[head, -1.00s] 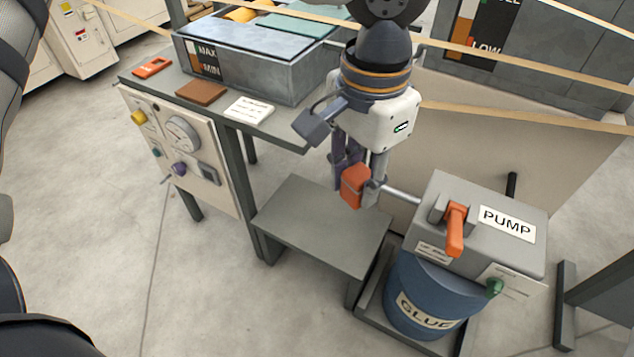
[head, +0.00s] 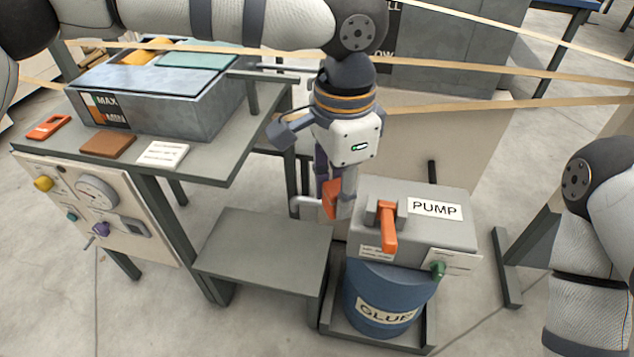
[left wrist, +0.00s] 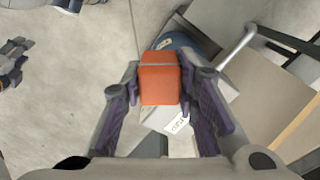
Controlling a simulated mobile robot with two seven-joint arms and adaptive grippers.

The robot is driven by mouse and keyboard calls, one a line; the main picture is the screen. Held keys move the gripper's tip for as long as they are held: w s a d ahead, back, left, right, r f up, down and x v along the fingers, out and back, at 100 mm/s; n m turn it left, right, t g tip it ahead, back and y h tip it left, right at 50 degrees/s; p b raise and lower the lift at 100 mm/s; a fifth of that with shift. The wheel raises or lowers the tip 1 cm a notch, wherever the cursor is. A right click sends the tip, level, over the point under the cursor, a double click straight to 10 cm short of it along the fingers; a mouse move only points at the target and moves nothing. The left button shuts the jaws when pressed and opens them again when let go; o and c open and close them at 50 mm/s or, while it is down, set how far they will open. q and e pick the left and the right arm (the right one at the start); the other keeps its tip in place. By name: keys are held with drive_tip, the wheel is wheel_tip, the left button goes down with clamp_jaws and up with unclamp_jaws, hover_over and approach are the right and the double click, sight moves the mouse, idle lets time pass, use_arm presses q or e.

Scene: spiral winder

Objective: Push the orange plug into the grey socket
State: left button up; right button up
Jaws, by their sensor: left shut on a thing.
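The orange plug (head: 331,201) is a small block in my left gripper (head: 335,192), which points down in the head view, just left of the pump box. In the left wrist view the plug (left wrist: 159,82) sits between the two fingers (left wrist: 160,88), with a thin pale band across it. The gripper is shut on it, in the air. A small grey square fitting (head: 133,226) is on the bench's front panel at the left; I cannot tell for sure that it is the socket. The gripper is far to the right of it. My right gripper is out of view.
The pump box (head: 455,232), with an orange lever (head: 388,228), sits on a blue glue drum (head: 360,290). A low grey shelf (head: 265,250) is left of it. The bench (head: 215,160) carries a grey tank (head: 195,120). Open floor lies at front left.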

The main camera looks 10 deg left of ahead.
use_arm(q)
drive_tip(key=shift+w+d+f+m, duration=0.2)
drive_tip(key=shift+d+m, duration=0.05)
drive_tip(key=shift+m, duration=0.05)
drive_tip(key=shift+a+r, duration=0.1)
drive_tip(key=s+a+r+n, duration=0.5)
drive_tip(key=a+r+n, duration=0.2)
drive_tip(key=r+n, duration=0.1)
drive_tip(key=shift+s+a+r, duration=0.15)
drive_tip(key=shift+a+r, duration=0.15)
drive_tip(key=shift+a, duration=0.05)
drive_tip(key=w+d+n, duration=0.4)
drive_tip(key=w+d, duration=0.3)
drive_tip(key=d, duration=0.2)
drive_tip(key=shift+d+n, duration=0.3)
drive_tip(key=shift+d, duration=0.1)
drive_tip(key=shift+a, duration=0.1)
